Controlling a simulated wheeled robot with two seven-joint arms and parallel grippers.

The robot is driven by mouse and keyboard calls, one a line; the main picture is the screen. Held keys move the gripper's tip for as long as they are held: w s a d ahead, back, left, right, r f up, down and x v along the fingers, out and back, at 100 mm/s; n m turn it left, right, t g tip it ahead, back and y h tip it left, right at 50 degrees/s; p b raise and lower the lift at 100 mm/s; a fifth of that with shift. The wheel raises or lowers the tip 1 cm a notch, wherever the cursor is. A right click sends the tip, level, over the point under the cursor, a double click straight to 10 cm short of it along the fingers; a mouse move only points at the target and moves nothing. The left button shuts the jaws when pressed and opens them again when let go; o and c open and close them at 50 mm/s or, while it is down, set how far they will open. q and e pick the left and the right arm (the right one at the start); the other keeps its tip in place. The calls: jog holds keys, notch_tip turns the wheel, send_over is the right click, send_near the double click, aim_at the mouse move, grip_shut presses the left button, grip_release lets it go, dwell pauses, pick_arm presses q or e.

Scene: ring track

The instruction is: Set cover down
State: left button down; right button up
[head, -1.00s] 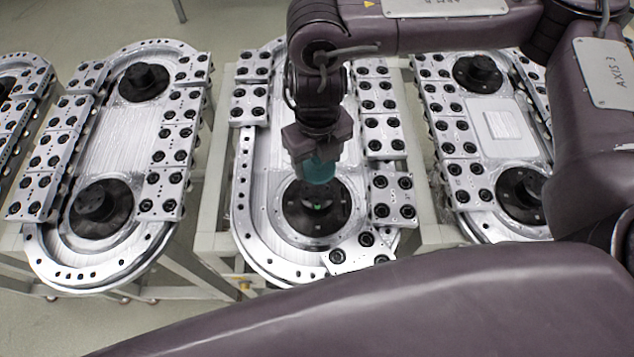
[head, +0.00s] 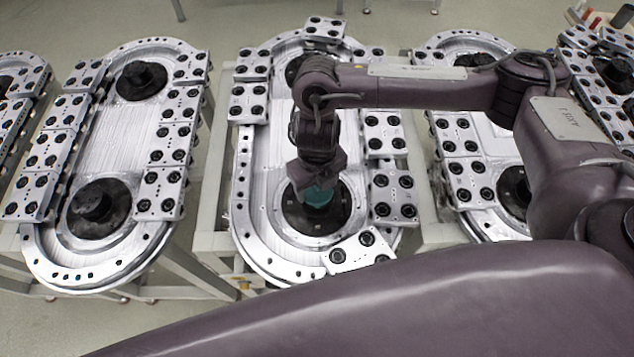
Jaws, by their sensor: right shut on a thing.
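A teal round piece, taken as the cover (head: 318,197), hangs under my right gripper (head: 318,176), at the middle track's near end. My right gripper points down and is shut on it; the fingertips are mostly hidden by the wrist. The cover shows in front of the black near hub (head: 338,217) of the middle ring track (head: 250,235). Whether it touches the hub or is just above it, I cannot tell. My left gripper is not in view.
Carriages with black rollers line the middle track's sides; one carriage (head: 393,195) is just right of the near hub and another (head: 359,249) is on its front curve. Similar tracks stand left (head: 125,120) and right. My right arm hides part of the right track.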

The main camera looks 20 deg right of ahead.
jog(key=shift+f, duration=0.2)
jog(key=o, duration=1)
jog(key=shift+c, duration=0.2)
jog(key=shift+r, duration=0.15)
notch_tip(320, 180, up, 12)
